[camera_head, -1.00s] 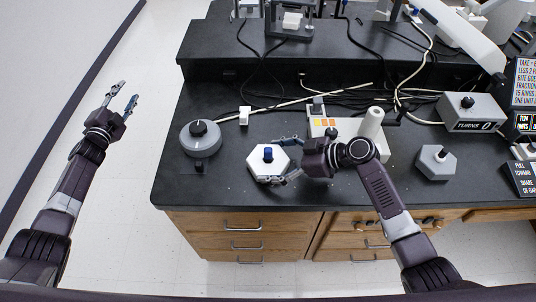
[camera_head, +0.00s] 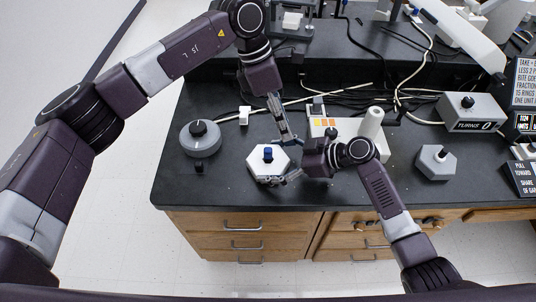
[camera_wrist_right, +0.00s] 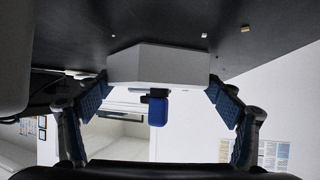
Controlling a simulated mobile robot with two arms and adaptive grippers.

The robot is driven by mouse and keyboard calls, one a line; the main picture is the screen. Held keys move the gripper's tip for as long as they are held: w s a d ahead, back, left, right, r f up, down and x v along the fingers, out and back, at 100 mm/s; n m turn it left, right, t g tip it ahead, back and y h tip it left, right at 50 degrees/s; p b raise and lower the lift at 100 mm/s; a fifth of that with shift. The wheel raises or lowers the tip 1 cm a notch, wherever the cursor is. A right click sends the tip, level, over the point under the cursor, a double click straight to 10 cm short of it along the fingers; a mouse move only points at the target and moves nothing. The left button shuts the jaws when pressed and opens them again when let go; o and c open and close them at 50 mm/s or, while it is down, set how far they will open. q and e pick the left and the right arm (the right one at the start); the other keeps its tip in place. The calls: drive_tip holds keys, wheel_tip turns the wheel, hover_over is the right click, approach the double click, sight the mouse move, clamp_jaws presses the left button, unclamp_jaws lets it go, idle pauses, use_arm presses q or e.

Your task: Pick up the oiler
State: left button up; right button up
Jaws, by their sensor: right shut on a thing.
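No object is clearly recognisable as the oiler. My right gripper (camera_head: 284,163) is shut on a white hexagonal block (camera_head: 259,167) with a blue knob (camera_head: 268,153), at the front left of the black bench. In the right wrist view, which looks upside down, the block (camera_wrist_right: 160,64) sits between both fingers with its blue knob (camera_wrist_right: 158,110) pointing down in the picture. The block appears to rest on the bench. My left gripper (camera_head: 283,122) is above the bench, just behind the block. Its fingers point down towards the block; their opening is unclear.
A grey round dial (camera_head: 200,139) and a small dark knob (camera_head: 199,166) are left of the block. A box with coloured buttons (camera_head: 325,127), a white cylinder (camera_head: 371,121) and a grey hexagonal block (camera_head: 436,162) are to the right. Cables (camera_head: 350,90) run behind.

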use_arm(q)
drive_tip(key=a+m+t+y, duration=0.1)
drive_tip(key=a+y, duration=0.2)
hover_over(268, 149)
drive_tip(key=shift+m+y, duration=0.3)
drive_tip(key=shift+y, duration=0.1)
drive_tip(key=f, duration=0.5)
drive_tip(key=shift+s+a+f, duration=0.15)
drive_tip(key=shift+s+a, duration=0.1)
drive_tip(key=f, duration=0.6)
drive_tip(key=shift+w+d+f, duration=0.2)
drive_tip(key=shift+w+d, duration=0.05)
clamp_jaws()
